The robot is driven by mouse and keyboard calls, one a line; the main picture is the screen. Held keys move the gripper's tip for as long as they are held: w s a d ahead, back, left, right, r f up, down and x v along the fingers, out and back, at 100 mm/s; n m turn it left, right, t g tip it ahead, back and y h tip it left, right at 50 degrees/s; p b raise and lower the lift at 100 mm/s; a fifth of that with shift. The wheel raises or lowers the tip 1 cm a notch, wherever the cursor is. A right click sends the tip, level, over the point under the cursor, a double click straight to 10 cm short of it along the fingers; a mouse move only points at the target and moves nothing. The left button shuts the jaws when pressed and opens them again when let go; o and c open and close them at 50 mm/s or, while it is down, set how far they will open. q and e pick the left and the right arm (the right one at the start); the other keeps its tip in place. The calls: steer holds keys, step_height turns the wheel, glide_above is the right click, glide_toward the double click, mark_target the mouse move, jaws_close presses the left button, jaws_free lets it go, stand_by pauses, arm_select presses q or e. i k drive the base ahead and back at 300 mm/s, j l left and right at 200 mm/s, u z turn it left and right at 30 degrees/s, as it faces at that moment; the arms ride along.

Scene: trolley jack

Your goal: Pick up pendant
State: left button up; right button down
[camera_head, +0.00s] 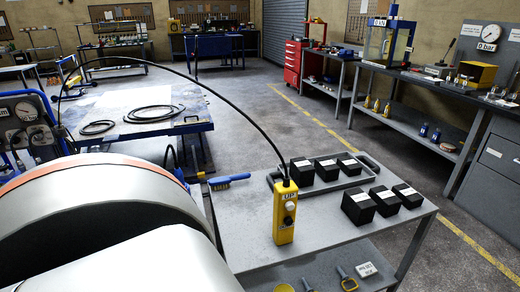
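The pendant (284,222) is a yellow control box with an "UP" label and dark and light round buttons on its front. It stands upright near the left part of the grey table (330,236), toward the middle of the picture. A black cable (213,92) rises from its top and arcs left to the blue equipment with gauges (28,122). Large white and dark rounded parts fill the lower left; I cannot tell if a gripper belongs to them. Neither of my grippers shows, and nothing is seen touching the pendant.
Several black boxes stand right of the pendant, some in a tray (376,166). A blue-handled brush (229,182) lies at the table's left edge. Yellow-handled items (346,279) sit on the lower shelf. A blue table with coiled hoses (153,113) is behind. Open floor lies beyond.

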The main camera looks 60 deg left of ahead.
mark_target(286, 191)
steer(key=i+l+u, duration=0.1)
steer(key=u, duration=0.3)
steer(key=i+l+u, duration=0.25)
steer(key=u, duration=0.2)
steer(key=i+l+u, duration=0.25)
steer(key=u, duration=0.15)
steer(key=i+l+u, duration=0.1)
steer(key=l+u, duration=0.35)
steer(key=i+l+u, duration=0.1)
steer(key=u, duration=0.3)
steer(key=l, duration=0.1)
